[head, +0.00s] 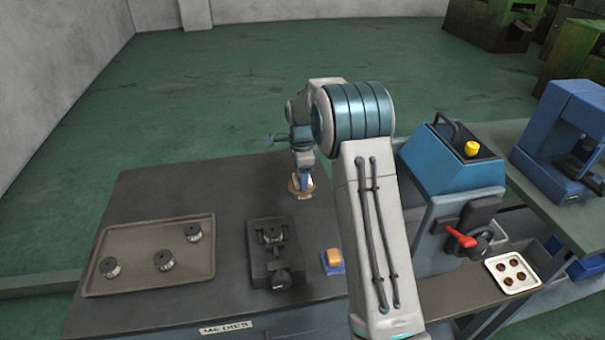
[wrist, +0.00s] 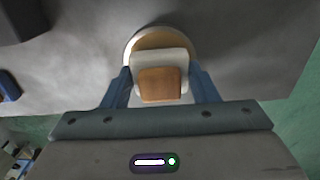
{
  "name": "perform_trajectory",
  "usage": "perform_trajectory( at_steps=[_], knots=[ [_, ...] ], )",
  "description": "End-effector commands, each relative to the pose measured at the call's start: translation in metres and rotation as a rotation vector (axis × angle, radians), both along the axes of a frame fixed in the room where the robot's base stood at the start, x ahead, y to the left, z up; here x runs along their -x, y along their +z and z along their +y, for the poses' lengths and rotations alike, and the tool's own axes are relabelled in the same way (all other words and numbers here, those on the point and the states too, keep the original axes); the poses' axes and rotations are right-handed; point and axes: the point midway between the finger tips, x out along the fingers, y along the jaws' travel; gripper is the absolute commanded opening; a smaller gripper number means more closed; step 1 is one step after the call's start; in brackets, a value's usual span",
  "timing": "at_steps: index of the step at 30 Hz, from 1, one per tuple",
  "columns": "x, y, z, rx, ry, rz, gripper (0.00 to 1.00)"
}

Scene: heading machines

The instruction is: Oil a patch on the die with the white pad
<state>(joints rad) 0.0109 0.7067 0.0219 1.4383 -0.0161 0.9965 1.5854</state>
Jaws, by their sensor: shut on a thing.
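My gripper (head: 303,176) is at the back of the dark bench, pointing down. In the wrist view, its two blue fingers (wrist: 161,78) are shut on a white pad (wrist: 160,57) with a tan block on top. The pad is over a round, pale-rimmed dish with a brown inside (wrist: 150,40); I cannot tell whether it touches the dish. The dish (head: 294,192) also shows under my gripper in the head view. A grey metal die (head: 272,234) sits in a dark vise-like holder (head: 262,262) in front of my gripper.
A tray (head: 140,280) with three metal dies lies at left. An orange block on a blue base (head: 333,260) stands right of the holder. A blue machine with a red lever (head: 450,180) and a white tray of small brown parts (head: 497,262) are at right.

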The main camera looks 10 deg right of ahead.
Motion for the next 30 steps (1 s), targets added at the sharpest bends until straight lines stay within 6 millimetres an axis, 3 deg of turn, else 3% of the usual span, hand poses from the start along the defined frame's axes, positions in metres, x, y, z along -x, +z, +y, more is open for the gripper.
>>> perform_trajectory(
  at_steps=[30],
  knots=[
    [0.0001,-0.0061,0.0001,0.0,0.0,0.001,0.35]
  ],
)
